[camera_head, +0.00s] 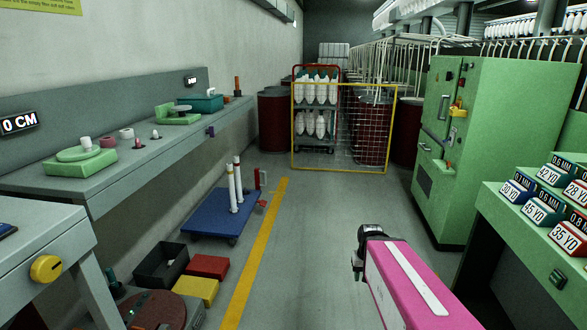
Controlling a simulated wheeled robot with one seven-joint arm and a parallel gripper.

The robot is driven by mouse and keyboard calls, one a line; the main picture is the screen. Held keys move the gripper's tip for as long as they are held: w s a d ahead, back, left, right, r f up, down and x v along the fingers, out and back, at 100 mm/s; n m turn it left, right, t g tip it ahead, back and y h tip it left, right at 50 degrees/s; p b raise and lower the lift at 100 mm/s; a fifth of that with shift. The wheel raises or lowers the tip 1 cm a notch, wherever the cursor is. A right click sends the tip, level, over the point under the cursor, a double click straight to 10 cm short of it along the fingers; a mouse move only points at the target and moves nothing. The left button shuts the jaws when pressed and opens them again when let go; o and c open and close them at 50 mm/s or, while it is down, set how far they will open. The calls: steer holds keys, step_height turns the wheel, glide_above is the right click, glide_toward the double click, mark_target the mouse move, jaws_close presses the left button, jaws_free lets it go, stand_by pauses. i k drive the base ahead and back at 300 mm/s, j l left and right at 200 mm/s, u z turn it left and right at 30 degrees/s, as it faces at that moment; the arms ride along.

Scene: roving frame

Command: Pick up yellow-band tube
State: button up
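Two slim white tubes stand upright on a low blue platform cart (208,216) at the left of the aisle. The left tube (232,189) and the right tube (239,182) stand close together, with small dark or reddish marks near their tops. My gripper (360,253) is the dark part at the end of my pink arm, low right of centre. It is well apart from the tubes, over the floor. Its fingers are not clear, and nothing shows in it.
A grey workbench (130,168) runs along the left wall. Black (160,264), red (208,266) and yellow (196,290) bins lie on the floor below. A yellow mesh gate (345,169) stands ahead, a green cabinet (470,150) to the right. The middle floor is clear.

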mark_target(229, 166)
steer(key=i+u, duration=0.1)
steer(key=i, duration=0.5)
steer(key=i+l+u, duration=0.1)
steer(key=i, duration=0.5)
steer(key=i+l+u, duration=0.1)
steer(key=i, duration=0.5)
steer(key=i+l+u, duration=0.2)
steer(key=i+u, duration=0.25)
steer(key=i+l+u, duration=0.7)
steer(key=u, duration=0.15)
steer(key=i+l+u, duration=0.2)
steer(key=l+u, duration=0.25)
steer(key=i+l+u, duration=0.1)
steer(key=l, duration=0.25)
steer(key=i+l+u, duration=0.15)
steer(key=l, duration=0.25)
